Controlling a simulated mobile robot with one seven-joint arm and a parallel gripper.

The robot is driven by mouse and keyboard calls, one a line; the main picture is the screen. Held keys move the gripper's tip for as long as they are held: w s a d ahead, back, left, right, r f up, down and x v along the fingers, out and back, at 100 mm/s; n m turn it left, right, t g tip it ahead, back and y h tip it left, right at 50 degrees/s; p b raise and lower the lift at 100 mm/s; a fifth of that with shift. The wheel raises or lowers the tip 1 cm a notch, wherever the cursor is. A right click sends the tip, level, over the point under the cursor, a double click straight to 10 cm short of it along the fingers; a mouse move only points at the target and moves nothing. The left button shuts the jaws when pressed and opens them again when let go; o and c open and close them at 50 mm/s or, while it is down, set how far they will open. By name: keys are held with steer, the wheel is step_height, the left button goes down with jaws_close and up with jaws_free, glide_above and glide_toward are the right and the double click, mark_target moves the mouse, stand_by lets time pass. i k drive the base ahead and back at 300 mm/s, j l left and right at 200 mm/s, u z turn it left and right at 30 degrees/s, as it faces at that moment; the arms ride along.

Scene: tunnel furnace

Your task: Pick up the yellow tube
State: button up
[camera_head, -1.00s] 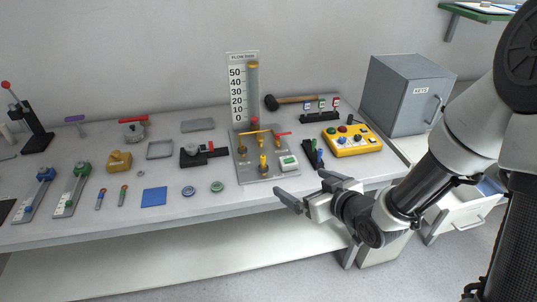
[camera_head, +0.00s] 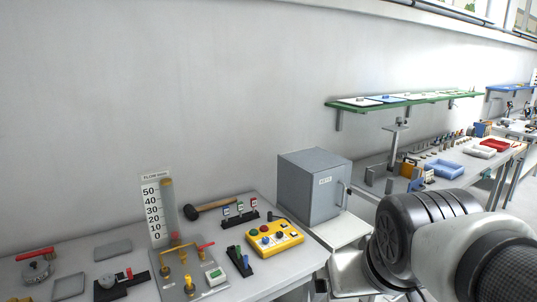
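I cannot pick out a loose yellow tube with certainty. The flow gauge (camera_head: 152,212) on the near bench holds an upright yellowish-brown tube (camera_head: 168,210) beside its scale. Small yellow upright fittings (camera_head: 188,284) stand on the grey valve plate (camera_head: 205,297) in front of it. On the far bench a row of small items includes yellow ones, too small to name. My arm reaches in from the lower right. My gripper is not visible.
A yellow button box (camera_head: 274,240), a black-headed hammer (camera_head: 212,207) and a grey key cabinet (camera_head: 312,187) stand on or beside the near bench.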

mark_target(187, 277)
steer(key=i+j+u, duration=0.2)
steer(key=i+j, duration=0.45)
steer(key=i, duration=0.15)
